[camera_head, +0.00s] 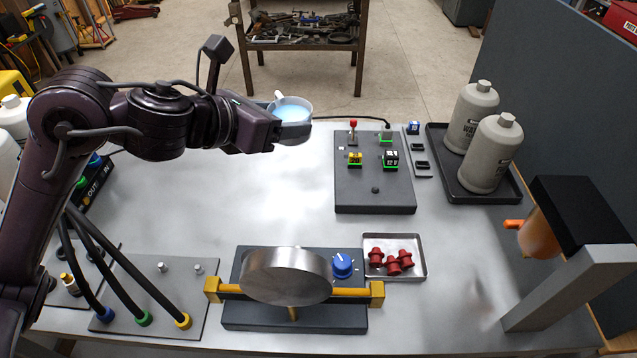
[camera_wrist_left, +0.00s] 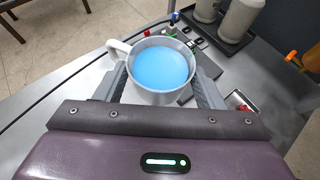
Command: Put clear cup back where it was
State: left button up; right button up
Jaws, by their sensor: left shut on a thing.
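A pale grey cup (camera_head: 293,108) with a side handle is held above the far part of the table, left of the dark switch board. Bright blue liquid or filling shows inside it. My left gripper (camera_head: 288,130) is shut on the cup. In the left wrist view the cup (camera_wrist_left: 160,68) sits upright between the two fingers, with its handle pointing to the upper left. The cup's underside is hidden, but it appears raised off the table. My right gripper is not in view.
A dark board (camera_head: 375,196) with switches stands right of centre. Two large bottles stand in a black tray (camera_head: 507,190) at the right. A metal tray (camera_head: 420,270) holds red parts beside a round metal disc (camera_head: 287,277). The table's middle is clear.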

pick_arm(q)
jog(key=shift+w+d+f+g, duration=0.3)
jog(key=shift+w+d+f, duration=0.05)
jog(key=shift+d+f, duration=0.35)
jog(key=f, duration=0.4)
jog(key=f+b, duration=0.1)
jog(key=f, duration=0.4)
jog(key=f+b, duration=0.1)
jog(key=f, duration=0.4)
jog(key=shift+s+a+f, duration=0.1)
jog(key=shift+s+a, duration=0.25)
jog(key=shift+s, duration=0.05)
jog(key=shift+f, duration=0.2)
notch_tip(320, 180, down, 3)
jog(key=shift+f, duration=0.25)
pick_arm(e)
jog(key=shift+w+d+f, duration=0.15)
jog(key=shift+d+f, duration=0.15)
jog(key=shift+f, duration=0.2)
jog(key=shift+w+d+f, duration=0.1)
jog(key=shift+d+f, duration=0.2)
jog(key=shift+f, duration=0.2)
pick_arm(q)
jog(key=shift+m, duration=0.3)
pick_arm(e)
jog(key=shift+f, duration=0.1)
